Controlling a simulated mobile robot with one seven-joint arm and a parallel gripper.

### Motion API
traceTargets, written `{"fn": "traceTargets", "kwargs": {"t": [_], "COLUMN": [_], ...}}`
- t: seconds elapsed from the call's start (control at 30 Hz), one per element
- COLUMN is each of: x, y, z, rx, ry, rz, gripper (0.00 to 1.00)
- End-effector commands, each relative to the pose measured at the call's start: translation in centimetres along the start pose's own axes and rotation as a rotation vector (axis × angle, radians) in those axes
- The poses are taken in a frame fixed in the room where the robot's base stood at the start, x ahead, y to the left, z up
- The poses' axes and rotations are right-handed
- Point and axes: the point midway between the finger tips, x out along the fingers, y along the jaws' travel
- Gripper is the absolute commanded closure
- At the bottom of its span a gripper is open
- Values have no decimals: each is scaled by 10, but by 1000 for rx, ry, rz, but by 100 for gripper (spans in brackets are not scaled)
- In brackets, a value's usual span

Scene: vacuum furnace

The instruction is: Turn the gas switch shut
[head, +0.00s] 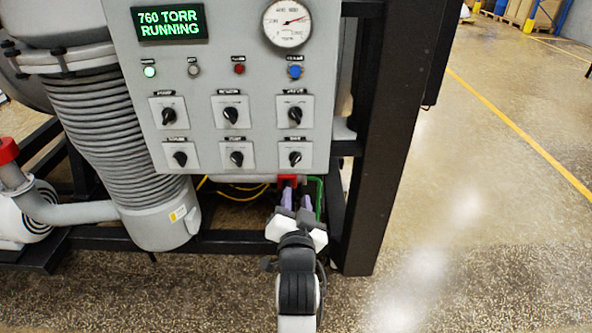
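The grey control panel (208,80) carries several black rotary switches on square plates in two rows. The top row has a left switch (174,115), a middle one (231,114) and a right one (296,115). The bottom row has a left switch (180,158), a middle one (237,158) and a right one (295,158). All knobs sit tilted. Their labels are too small to read, so I cannot tell which is the gas switch. My gripper (298,200) is below the panel's lower right part, apart from every switch. Its two pale purple fingers are spread and empty.
The display (169,23) reads 760 TORR RUNNING. A round gauge (287,22) and small lights and buttons sit above the switches. A ribbed pipe (95,120) stands left of the panel. A black frame post (385,150) stands right. The floor beyond it is clear.

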Motion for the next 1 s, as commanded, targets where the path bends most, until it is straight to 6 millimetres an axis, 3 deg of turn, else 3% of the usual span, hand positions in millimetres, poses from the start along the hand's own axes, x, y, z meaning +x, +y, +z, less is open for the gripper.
{"fn": "traceTargets", "kwargs": {"t": [0.7,1.0], "x": [19,87], "y": [1,-3], "z": [3,-4], "rx": [1,1], "ry": [9,1], "rz": [-2,1], "gripper": [68,68]}}
